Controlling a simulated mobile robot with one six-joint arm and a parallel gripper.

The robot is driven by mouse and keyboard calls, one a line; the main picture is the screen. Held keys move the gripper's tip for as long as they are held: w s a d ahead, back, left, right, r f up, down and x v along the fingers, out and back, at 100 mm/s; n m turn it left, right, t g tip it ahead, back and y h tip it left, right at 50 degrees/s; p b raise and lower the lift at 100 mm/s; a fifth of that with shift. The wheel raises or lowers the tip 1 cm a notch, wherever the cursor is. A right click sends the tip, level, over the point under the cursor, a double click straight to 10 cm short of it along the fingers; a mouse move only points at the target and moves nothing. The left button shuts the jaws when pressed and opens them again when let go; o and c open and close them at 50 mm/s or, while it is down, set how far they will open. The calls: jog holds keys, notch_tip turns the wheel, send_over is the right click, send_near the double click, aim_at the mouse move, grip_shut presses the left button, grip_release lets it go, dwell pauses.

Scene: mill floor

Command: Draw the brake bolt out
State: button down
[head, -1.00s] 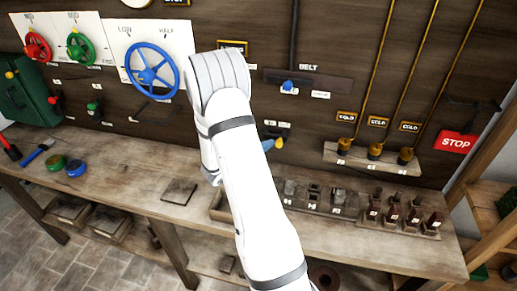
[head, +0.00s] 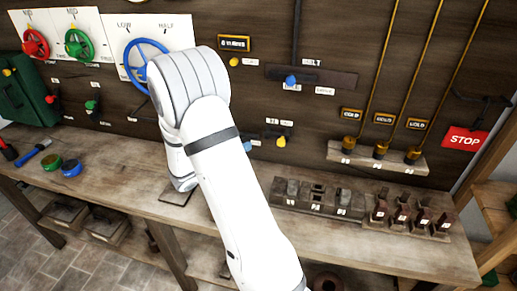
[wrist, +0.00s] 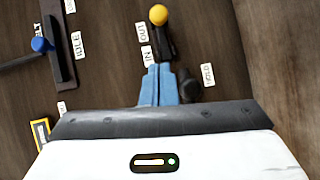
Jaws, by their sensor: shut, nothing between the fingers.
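The brake bolt appears to be the yellow-knobbed bolt (head: 281,141) on the wall board, beside small tags. In the wrist view its round yellow knob (wrist: 158,15) is at the top, on a dark stem next to tags reading OUT and IN. My gripper (wrist: 158,70) shows as two blue fingers closed together with nothing between them. The fingertips end just below the dark stem in the wrist view; whether they touch it I cannot tell. In the head view my gripper (head: 247,146) is mostly hidden behind my arm, its blue tip left of the knob.
A dark round part (wrist: 188,88) beside a HOLD tag is close to the fingers. The blue-knobbed belt lever (head: 291,79) is above the bolt. A bench (head: 120,180) runs below, with a row of dark blocks (head: 317,200). Weights hang at right near the red STOP sign (head: 465,139).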

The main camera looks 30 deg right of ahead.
jog(key=shift+s+a+r+b, duration=0.15)
jog(key=shift+a+b, duration=0.25)
jog(key=shift+a, duration=1.75)
